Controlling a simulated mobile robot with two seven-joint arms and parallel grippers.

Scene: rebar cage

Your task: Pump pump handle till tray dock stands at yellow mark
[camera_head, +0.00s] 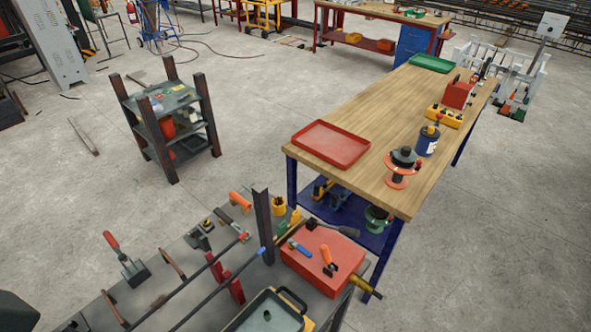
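A grey-green tray (262,318) with a dark handle loop stands at the bottom edge, partly cut off. A little yellow shows beside it, and I cannot tell whether that is the yellow mark. I cannot make out for certain which part is the pump handle or the tray dock. Two long dark rods, one with a red tip (243,237) and one with a blue tip (262,251), slope down to the bottom edge. Neither of my grippers shows in the head view.
The near dark bench holds a trowel (133,271), a red box (322,262) and loose tools. A wooden workbench (428,108) with a red tray (331,143) stands to the right. A dark shelf rack (171,107) stands upper left. Bare floor lies between.

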